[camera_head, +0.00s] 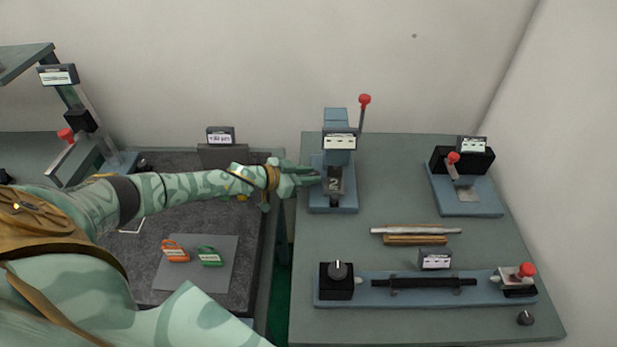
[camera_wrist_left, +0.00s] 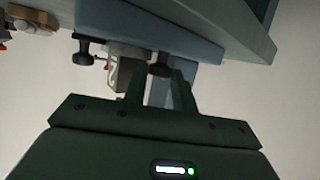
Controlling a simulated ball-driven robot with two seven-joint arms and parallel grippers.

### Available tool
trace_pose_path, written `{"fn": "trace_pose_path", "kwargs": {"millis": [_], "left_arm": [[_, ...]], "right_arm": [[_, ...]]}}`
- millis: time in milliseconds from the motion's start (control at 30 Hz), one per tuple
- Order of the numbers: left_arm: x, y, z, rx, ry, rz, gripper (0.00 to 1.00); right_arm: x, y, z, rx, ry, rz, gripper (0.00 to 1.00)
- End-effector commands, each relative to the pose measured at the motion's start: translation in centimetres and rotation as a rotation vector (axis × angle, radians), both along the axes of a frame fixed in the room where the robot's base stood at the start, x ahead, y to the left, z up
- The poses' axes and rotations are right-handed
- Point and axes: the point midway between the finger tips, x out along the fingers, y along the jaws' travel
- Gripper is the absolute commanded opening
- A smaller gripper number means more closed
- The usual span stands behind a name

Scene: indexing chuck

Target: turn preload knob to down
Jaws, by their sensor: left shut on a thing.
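My left gripper (camera_head: 312,175) reaches in from the left to the blue device with a "2" plate (camera_head: 334,184) on the grey-green bench. In the left wrist view, the fingers (camera_wrist_left: 160,88) are shut around a small dark knob (camera_wrist_left: 160,66) under a blue-grey edge. A second dark knob (camera_wrist_left: 83,56) sticks out to its left. In the head view the gripped knob is hidden by the fingers. I cannot read a label naming the preload knob. My right gripper is not in view.
A red-tipped lever (camera_head: 363,112) stands behind the device. Metal rods (camera_head: 415,231) lie in front of it, before the long blue fixture (camera_head: 430,300). Another lever unit (camera_head: 462,172) stands at the right. Orange (camera_head: 175,252) and green (camera_head: 210,257) tags lie on a left pad.

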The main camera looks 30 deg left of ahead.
Motion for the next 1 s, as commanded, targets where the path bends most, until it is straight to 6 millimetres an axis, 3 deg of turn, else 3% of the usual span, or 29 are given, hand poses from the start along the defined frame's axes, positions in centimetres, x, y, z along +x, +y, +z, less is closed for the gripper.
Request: {"fn": "trace_pose_path", "kwargs": {"millis": [500, 1000], "left_arm": [[0.5, 0.6, -0.2, 0.0, -0.001, -0.29, 0.04], [0.5, 0.7, 0.1, 0.0, -0.001, -0.332, 0.04]], "right_arm": [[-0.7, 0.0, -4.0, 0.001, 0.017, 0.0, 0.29], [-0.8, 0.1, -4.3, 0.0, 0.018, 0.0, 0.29]]}}
